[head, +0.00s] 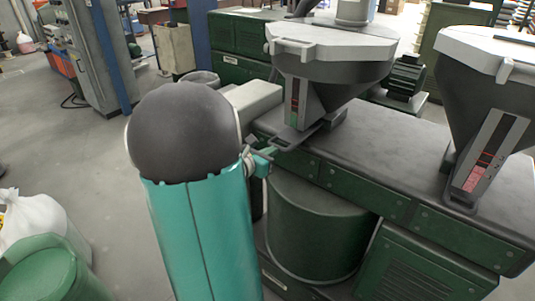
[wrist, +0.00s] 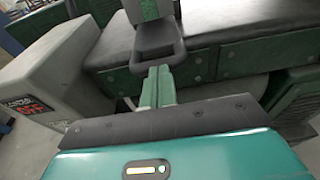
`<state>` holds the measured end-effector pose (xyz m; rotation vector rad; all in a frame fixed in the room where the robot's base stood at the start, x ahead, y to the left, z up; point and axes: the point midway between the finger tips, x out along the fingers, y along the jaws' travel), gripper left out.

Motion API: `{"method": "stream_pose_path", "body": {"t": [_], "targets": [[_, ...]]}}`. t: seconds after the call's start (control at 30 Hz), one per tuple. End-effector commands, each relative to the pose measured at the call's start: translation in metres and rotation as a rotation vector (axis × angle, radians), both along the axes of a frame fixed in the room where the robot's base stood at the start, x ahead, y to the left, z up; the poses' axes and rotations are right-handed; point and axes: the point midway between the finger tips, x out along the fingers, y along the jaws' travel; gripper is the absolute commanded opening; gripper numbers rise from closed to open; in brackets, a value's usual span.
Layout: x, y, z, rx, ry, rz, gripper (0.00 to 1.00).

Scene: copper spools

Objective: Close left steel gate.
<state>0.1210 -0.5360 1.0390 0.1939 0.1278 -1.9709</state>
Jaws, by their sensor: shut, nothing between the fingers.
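The left steel gate (head: 297,137) is a flat grey plate under the left hopper (head: 330,60), jutting out over the counter's front edge. In the wrist view its looped handle (wrist: 178,49) is straight ahead at the top middle. My gripper (head: 264,158) has its green fingers together and empty, just in front of the handle and slightly below it. The fingers also show in the wrist view (wrist: 157,75), with tips close to the handle's near bar; I cannot tell whether they touch. My arm hides part of the counter's left end.
A right hopper (head: 490,85) stands farther along the grey-topped green counter (head: 400,150). A dark green drum (head: 317,230) sits below the counter. A pale box-shaped unit (wrist: 50,85) is close on the left. The floor at left is open, with a green bin (head: 45,275) near the corner.

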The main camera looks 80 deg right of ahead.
Motion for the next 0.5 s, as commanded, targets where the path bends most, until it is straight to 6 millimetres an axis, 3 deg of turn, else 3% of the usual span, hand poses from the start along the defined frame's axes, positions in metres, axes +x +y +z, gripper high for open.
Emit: {"method": "stream_pose_path", "body": {"t": [0.17, 0.5], "targets": [[-0.002, -0.004, 0.0, 0.0, 0.0, 0.0, 0.0], [-0.023, -0.052, 0.0, 0.0, 0.001, -0.001, 0.0]]}}
